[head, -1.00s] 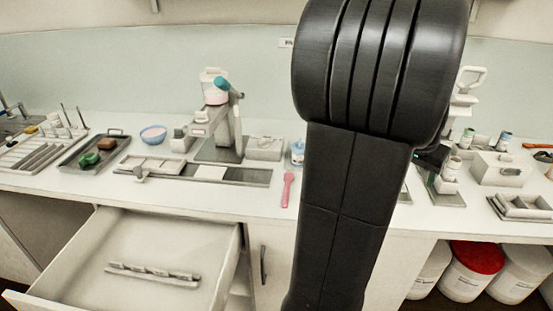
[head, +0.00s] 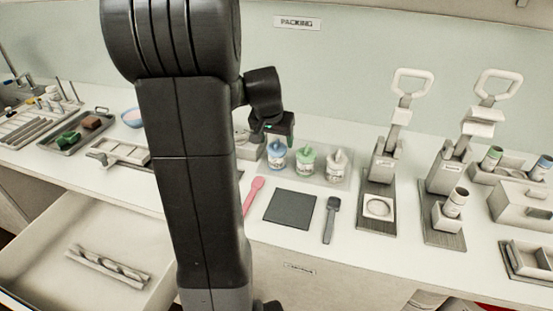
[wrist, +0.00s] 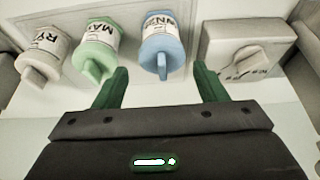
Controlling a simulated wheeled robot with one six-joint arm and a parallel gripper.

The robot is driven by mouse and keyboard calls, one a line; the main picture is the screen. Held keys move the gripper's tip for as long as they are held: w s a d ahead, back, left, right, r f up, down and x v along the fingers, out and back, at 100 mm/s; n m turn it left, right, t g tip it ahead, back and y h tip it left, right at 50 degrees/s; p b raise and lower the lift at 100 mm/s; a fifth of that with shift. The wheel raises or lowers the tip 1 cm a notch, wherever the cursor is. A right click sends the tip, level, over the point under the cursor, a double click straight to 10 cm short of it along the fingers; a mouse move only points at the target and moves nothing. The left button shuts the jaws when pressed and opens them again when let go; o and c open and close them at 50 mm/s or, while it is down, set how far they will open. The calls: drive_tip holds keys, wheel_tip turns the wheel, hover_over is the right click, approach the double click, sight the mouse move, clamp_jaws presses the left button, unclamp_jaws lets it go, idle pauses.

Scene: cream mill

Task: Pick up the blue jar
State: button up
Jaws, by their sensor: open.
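The blue jar (head: 277,154) stands upright at the left end of a row of three jars on the counter in the head view. In the wrist view the blue jar (wrist: 162,50) is ahead of my gripper (wrist: 155,85), roughly between its two green fingers but beyond their tips. The fingers are spread apart with nothing between them. In the head view my gripper (head: 279,124) is just above the blue jar, partly hidden by my arm. The green jar (head: 306,160) and the cream jar (head: 337,165) stand to its right.
A pink spoon (head: 254,195), a dark square mat (head: 290,209) and a dark scoop (head: 331,219) lie in front of the jars. A pale box (wrist: 243,50) stands close beside the blue jar. Lever presses (head: 385,160) stand to the right. An open drawer (head: 40,235) juts out at left.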

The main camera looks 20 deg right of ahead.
sight(276, 149)
drive_tip(key=shift+p+x, duration=0.4)
drive_tip(key=shift+x, duration=3.15)
drive_tip(key=shift+s+a, duration=0.1)
drive_tip(key=shift+a, duration=0.1)
drive_tip(key=c, duration=0.5)
